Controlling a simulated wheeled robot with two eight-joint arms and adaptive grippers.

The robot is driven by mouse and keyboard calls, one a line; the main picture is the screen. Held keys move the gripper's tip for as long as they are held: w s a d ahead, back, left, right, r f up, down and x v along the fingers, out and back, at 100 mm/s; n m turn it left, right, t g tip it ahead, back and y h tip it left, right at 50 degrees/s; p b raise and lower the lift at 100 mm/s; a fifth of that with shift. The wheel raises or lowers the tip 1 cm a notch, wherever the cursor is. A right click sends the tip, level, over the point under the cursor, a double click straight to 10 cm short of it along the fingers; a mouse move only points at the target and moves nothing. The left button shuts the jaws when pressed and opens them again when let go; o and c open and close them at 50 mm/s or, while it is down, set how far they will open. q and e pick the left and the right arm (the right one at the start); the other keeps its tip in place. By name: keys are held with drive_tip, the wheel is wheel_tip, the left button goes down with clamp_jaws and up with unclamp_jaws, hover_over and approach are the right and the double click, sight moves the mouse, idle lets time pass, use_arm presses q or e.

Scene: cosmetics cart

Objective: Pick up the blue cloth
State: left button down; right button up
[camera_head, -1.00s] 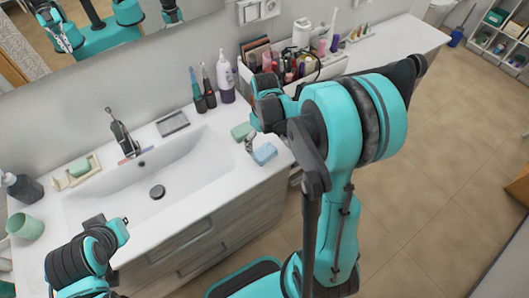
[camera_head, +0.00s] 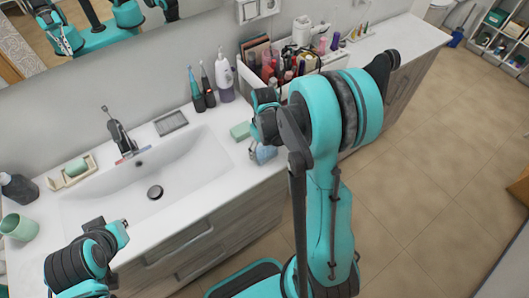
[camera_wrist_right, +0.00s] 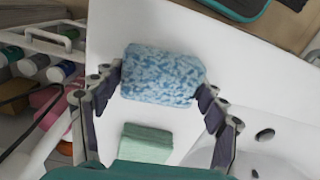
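The blue cloth (camera_head: 265,153), a mottled blue and white pad, is at the right front corner of the white washbasin counter. In the right wrist view, the cloth (camera_wrist_right: 163,75) lies between the two dark fingers of my right gripper (camera_wrist_right: 160,86). The fingers are spread wide, one close to each short side; I cannot tell whether they press on it. In the head view my right gripper (camera_head: 262,150) is over the cloth and partly covers it.
A green sponge (camera_head: 240,131) lies close to the cloth; it also shows in the right wrist view (camera_wrist_right: 147,143). The sink basin (camera_head: 150,180) is to the left.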

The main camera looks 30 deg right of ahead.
sight(267, 152)
drive_tip(key=shift+r, duration=0.55)
drive_tip(key=r+p, duration=0.1)
drive_tip(key=r, duration=0.1)
drive_tip(key=s+r, duration=0.1)
drive_tip(key=r, duration=0.1)
drive_tip(key=shift+d+p, duration=0.1)
drive_tip(key=shift+p, duration=0.3)
drive_tip(key=s+d+r+p, duration=0.2)
drive_tip(key=s+r, duration=0.4)
drive_tip(key=s, duration=0.4)
drive_tip(key=shift+s, duration=0.25)
